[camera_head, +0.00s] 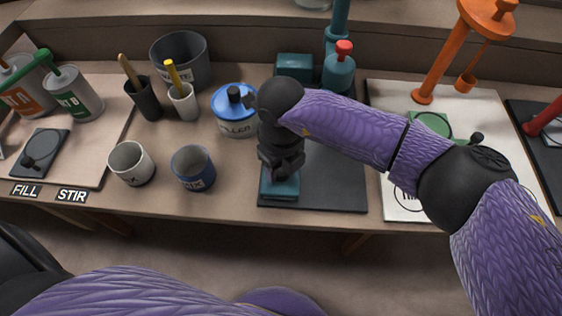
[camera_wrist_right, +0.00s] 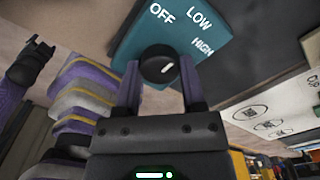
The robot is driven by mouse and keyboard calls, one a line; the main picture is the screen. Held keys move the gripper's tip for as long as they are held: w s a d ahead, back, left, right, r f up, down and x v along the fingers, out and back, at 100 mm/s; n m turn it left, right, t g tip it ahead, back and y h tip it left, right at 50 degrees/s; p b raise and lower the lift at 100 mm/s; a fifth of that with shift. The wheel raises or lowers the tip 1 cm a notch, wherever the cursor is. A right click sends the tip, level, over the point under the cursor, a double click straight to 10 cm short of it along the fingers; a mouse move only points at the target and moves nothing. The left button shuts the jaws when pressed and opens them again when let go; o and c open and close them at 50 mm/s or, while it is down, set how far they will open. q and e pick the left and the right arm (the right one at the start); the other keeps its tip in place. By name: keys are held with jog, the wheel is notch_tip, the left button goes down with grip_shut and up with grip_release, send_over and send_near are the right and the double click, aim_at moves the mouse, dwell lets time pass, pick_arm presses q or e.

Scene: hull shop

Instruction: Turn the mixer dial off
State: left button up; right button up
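The mixer's teal base (camera_head: 279,188) sits at the front of a dark mat, and its panel also shows in the right wrist view (camera_wrist_right: 178,28) with OFF, LOW and HIGH printed in white. The round black dial (camera_wrist_right: 157,64) is on this panel. Its white mark points up and right, towards the LOW and HIGH side, not at OFF. My right gripper (camera_head: 279,172) is over the base. In the wrist view its fingers (camera_wrist_right: 159,72) are apart, one on each side of the dial, with small gaps showing. My left gripper (camera_wrist_right: 38,48) shows at the wrist view's left edge; its opening is unclear.
A blue-lidded filler tub (camera_head: 234,118), a blue cup (camera_head: 193,168) and a white cup (camera_head: 131,163) stand left of the mixer. An orange stand (camera_head: 440,65) is on the white board at right.

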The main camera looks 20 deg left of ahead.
grip_shut()
pick_arm(q)
jog(key=shift+s, duration=0.4)
pick_arm(e)
jog(key=shift+n, duration=0.4)
jog(key=n+b, duration=0.1)
jog(key=n, duration=0.1)
jog(key=shift+f+n, duration=0.1)
jog(key=shift+n, duration=0.3)
jog(key=n+b, duration=0.1)
jog(key=n, duration=0.3)
jog(key=shift+b, duration=0.3)
jog(key=shift+n, duration=0.8)
pick_arm(q)
jog(key=x, duration=0.2)
jog(key=shift+s+d+f+b, duration=0.1)
jog(key=shift+s+f+b, duration=0.1)
jog(key=shift+f+b, duration=0.15)
pick_arm(e)
jog(key=shift+n, duration=0.3)
pick_arm(q)
jog(key=shift+s, duration=0.25)
